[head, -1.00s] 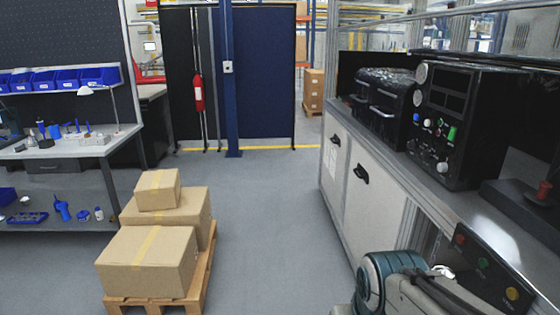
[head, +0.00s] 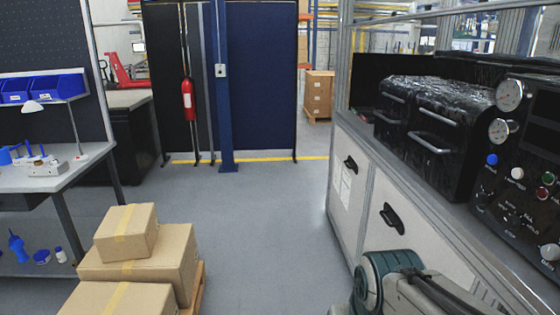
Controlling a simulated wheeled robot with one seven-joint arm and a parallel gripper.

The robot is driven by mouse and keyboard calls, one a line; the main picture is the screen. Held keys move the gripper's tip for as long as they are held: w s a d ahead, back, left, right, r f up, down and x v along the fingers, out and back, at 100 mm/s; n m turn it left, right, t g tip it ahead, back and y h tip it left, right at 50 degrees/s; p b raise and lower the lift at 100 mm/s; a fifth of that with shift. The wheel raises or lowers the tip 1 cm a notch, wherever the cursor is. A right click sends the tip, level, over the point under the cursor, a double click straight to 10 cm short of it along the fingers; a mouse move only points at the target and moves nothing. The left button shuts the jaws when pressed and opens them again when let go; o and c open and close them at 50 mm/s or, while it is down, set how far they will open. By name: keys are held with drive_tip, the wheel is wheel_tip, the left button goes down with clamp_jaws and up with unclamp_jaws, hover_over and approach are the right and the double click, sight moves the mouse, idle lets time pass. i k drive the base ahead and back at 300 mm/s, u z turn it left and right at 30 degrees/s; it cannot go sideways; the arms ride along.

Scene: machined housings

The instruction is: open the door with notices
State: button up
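The door with notices (head: 340,200) is the far white cabinet door under the workbench on the right. Paper sheets are fixed on it, and a black handle (head: 351,163) sits near its upper right. It looks shut. A second white door (head: 382,235) with a black handle (head: 393,217) and no visible notices is nearer to me. Part of my arm shows at the bottom right, in front of the lower part of the nearer door. My gripper is not in view.
Stacked cardboard boxes (head: 140,262) on a wooden pallet (head: 198,290) stand at the lower left. A workbench (head: 60,178) is at the left. Dark machines (head: 440,125) sit on the right counter. The grey floor (head: 255,225) between is clear.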

sight(349, 176)
drive_tip(key=i, duration=3.55)
drive_tip(key=z, duration=0.1)
